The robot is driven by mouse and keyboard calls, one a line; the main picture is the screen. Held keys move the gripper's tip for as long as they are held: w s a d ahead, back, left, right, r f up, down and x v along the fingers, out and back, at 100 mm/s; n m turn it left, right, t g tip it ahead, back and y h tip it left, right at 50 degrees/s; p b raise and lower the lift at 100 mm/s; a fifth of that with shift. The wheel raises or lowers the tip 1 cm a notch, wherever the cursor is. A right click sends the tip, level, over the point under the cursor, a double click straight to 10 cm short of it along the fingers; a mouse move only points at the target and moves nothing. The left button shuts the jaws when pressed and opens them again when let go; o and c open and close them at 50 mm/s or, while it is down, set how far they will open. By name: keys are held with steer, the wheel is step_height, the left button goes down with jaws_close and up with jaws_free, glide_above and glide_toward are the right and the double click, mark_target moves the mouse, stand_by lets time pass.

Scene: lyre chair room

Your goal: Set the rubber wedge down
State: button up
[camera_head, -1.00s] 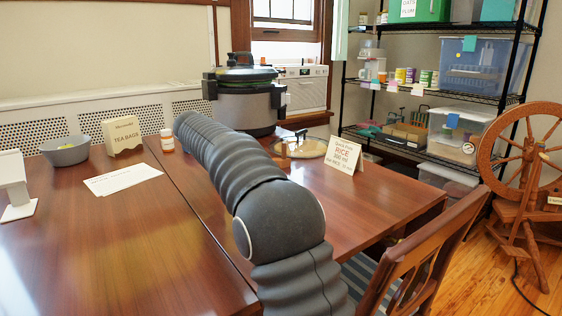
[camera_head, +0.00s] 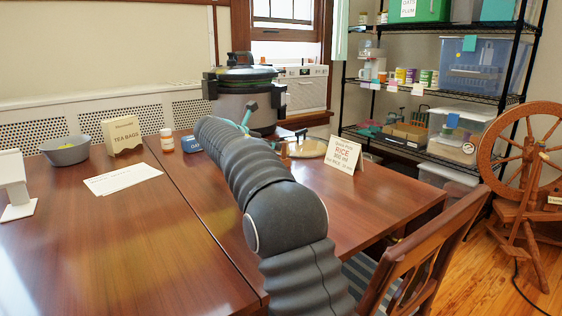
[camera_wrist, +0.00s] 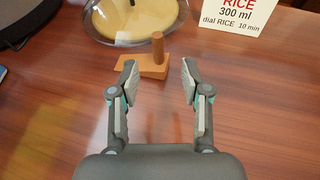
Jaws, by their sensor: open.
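An orange-brown piece with a flat base and an upright post, seemingly the rubber wedge (camera_wrist: 155,60), rests on the table in the wrist view. It stands close in front of the clear round dish or lid (camera_wrist: 98,22) with yellow contents. My gripper (camera_wrist: 159,66) is open, with one finger on each side of the wedge's near area. There is a visible gap between the wedge and the right finger; whether the left finger touches its base I cannot tell.
A rice sign (camera_head: 344,155) stands right of the dish. A large cooker (camera_head: 246,100) stands behind my arm. A small blue box (camera_head: 190,144), a pill bottle (camera_head: 167,141) and a tea bag box (camera_head: 123,136) stand left. A chair (camera_head: 420,255) is at the near right. The left tabletop is mostly clear.

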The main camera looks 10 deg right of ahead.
mark_target(284, 158)
steer(key=shift+x, duration=4.15)
steer(key=shift+w+a, duration=0.1)
steer(key=shift+w, duration=0.05)
jaws_close()
